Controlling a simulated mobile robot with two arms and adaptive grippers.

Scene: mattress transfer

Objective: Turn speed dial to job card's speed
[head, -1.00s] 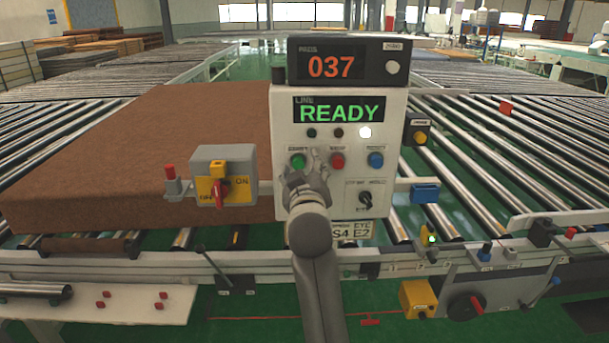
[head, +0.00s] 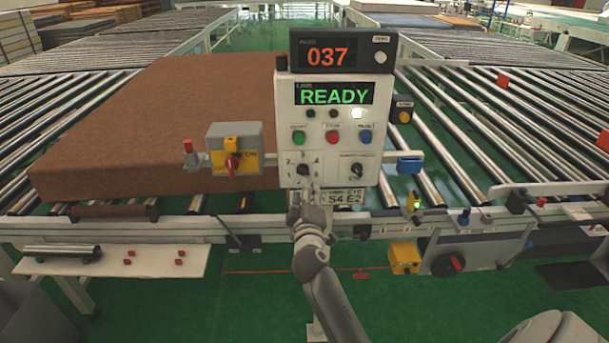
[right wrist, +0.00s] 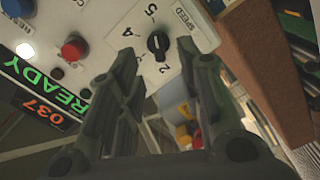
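The speed dial (head: 302,170) is a black knob low on the left of the white control panel (head: 285,120), with numbers around it. In the right wrist view the dial (right wrist: 158,43) shows up close beside the word SPEED, with 2, 4 and 5 readable; I cannot tell its exact setting. The job card (head: 343,197) at the panel's bottom reads S4 E2, partly covered on its left. My right gripper (head: 310,190) is just below the dial. In the right wrist view its fingers (right wrist: 157,50) are apart, with the dial beyond the gap. My left gripper is out of view.
A second black knob (head: 355,172) is right of the dial. Green (head: 299,138), red (head: 332,137) and blue (head: 365,137) buttons sit above. A grey switch box (head: 234,145) stands left of the panel. The display (head: 333,94) reads READY. A brown mattress (head: 150,110) lies behind.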

